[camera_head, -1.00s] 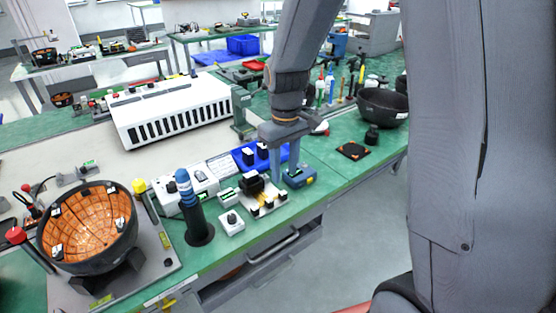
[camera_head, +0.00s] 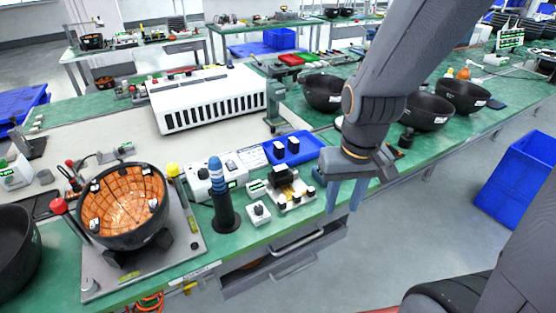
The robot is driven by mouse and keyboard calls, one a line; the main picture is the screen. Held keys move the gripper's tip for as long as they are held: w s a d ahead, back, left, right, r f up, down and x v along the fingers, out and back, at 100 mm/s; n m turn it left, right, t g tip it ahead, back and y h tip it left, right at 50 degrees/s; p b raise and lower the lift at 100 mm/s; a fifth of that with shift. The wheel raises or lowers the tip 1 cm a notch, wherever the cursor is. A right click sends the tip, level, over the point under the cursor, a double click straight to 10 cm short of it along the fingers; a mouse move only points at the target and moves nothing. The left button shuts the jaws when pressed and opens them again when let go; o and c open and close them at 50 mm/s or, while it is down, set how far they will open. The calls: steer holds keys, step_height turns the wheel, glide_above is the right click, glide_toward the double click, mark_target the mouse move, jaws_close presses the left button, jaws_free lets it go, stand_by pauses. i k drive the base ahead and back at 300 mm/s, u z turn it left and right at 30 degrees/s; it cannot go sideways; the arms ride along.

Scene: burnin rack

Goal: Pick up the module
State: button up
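I cannot tell which piece is the task's module. Small black modules with white labels (camera_head: 293,144) stand in a blue tray (camera_head: 309,150) on the green bench. A dark block (camera_head: 283,175) sits on a pale fixture (camera_head: 291,196) in front of the tray. My gripper (camera_head: 344,208) points down at the bench's front edge, right of the fixture and tray. Its two blue-grey fingers are apart, with nothing visible between them.
A white slotted rack unit (camera_head: 210,97) stands behind the tray. A dark post with a blue-striped top (camera_head: 222,195) and a small white knob box (camera_head: 259,213) stand left of the fixture. Black bowls (camera_head: 427,111) line the bench at right. A blue bin (camera_head: 518,180) stands on the floor.

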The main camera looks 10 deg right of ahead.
mark_target(281, 169)
steer(key=z, duration=3)
steer(key=k, duration=1)
steer(key=u, duration=1.95)
steer(key=i, duration=0.55)
steer(key=u, duration=0.05)
